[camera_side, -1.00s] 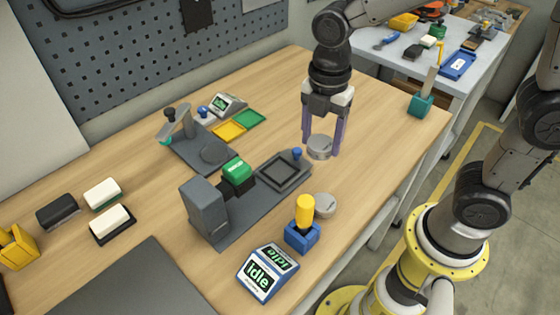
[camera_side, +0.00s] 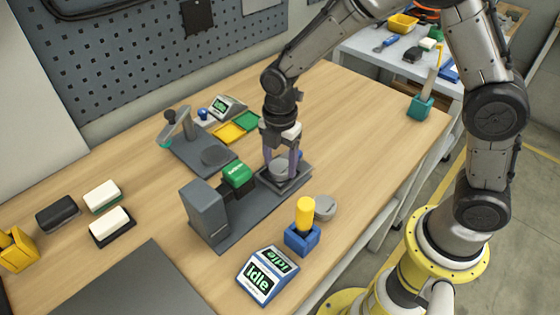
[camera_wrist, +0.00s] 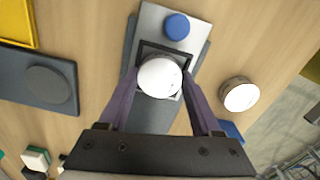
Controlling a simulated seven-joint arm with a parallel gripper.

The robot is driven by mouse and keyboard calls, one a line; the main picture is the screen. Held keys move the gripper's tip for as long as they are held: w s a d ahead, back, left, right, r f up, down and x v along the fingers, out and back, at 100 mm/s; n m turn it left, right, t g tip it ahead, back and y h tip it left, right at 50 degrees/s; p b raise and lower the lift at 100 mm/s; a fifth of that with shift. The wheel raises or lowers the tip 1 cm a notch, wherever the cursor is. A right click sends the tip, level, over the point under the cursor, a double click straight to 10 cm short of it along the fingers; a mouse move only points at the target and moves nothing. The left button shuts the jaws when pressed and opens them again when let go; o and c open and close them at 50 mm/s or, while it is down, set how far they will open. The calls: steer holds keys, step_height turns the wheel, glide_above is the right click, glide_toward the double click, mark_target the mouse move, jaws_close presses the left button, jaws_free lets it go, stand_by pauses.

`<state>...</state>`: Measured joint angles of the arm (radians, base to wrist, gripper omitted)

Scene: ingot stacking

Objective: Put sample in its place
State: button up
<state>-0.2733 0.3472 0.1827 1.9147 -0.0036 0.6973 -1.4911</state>
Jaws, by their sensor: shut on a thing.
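The sample is a round silvery disc (camera_side: 279,171); it also shows in the wrist view (camera_wrist: 160,77). My gripper (camera_side: 281,168) is shut on it, with a purple finger at each side, and in the wrist view the fingertips (camera_wrist: 160,84) press its rim. The disc is over or in the dark square frame (camera_side: 302,180) at the right end of a grey machine (camera_side: 207,212). I cannot tell whether it touches the bottom of the frame. The frame's corners show around the disc in the wrist view (camera_wrist: 147,48).
A second round disc (camera_side: 324,208) lies on the table beside the machine, near a yellow-handled tool in a blue holder (camera_side: 301,239). An "Idle" display (camera_side: 266,276) stands in front. A grey stand (camera_side: 190,150) and yellow and green trays (camera_side: 229,133) are behind.

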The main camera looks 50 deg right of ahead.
mark_target(280, 166)
steer(key=shift+f, duration=0.1)
steer(key=o, duration=1.5)
step_height(280, 166, up, 12)
steer(key=f, duration=0.1)
steer(key=s+d+r+m+t, duration=0.2)
steer(key=s+d+r+m, duration=0.2)
steer(key=s+r+m, duration=0.15)
steer(key=s+d+m+t, duration=0.1)
steer(key=s+d+m, duration=0.1)
steer(key=s+m, duration=0.3)
steer(key=s+d+r+m+t, duration=0.1)
steer(key=s+d+m, duration=0.1)
steer(key=s+m, duration=0.2)
steer(key=s+d+m+t, duration=0.1)
steer(key=s+d+m, duration=0.1)
steer(key=s+m, duration=0.3)
steer(key=shift+s+d+r+m+t, duration=0.15)
steer(key=shift+s+m, duration=0.05)
steer(key=shift+s, duration=0.2)
steer(key=shift+s+d+r+m+t, duration=0.1)
steer(key=shift+s+m+t, duration=0.05)
steer(key=shift+s, duration=0.25)
